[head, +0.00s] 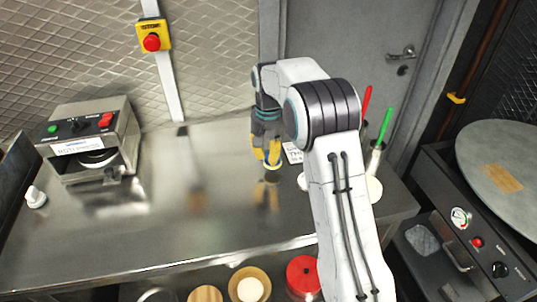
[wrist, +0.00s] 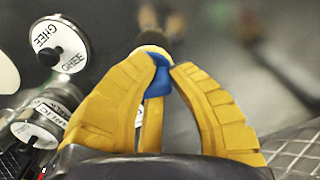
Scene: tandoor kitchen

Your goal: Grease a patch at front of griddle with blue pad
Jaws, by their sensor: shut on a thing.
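My gripper (head: 271,156) is over the steel counter, beside the containers at its right end. In the wrist view its yellow fingers are shut on the blue pad (wrist: 158,80). Only a small blue part shows between the fingertips, with a pale band and a dark end beyond it. I cannot tell if the pad touches the counter. The griddle (head: 490,150) is a round grey plate at the right edge of the head view, well away from my gripper. A tan patch (head: 502,178) shows on its surface.
Red (head: 366,103) and green (head: 386,124) handles rise behind my arm. A press machine (head: 92,140) stands at the counter's left. Bowls and a red lid (head: 303,274) line the front. The counter's middle (head: 180,215) is clear.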

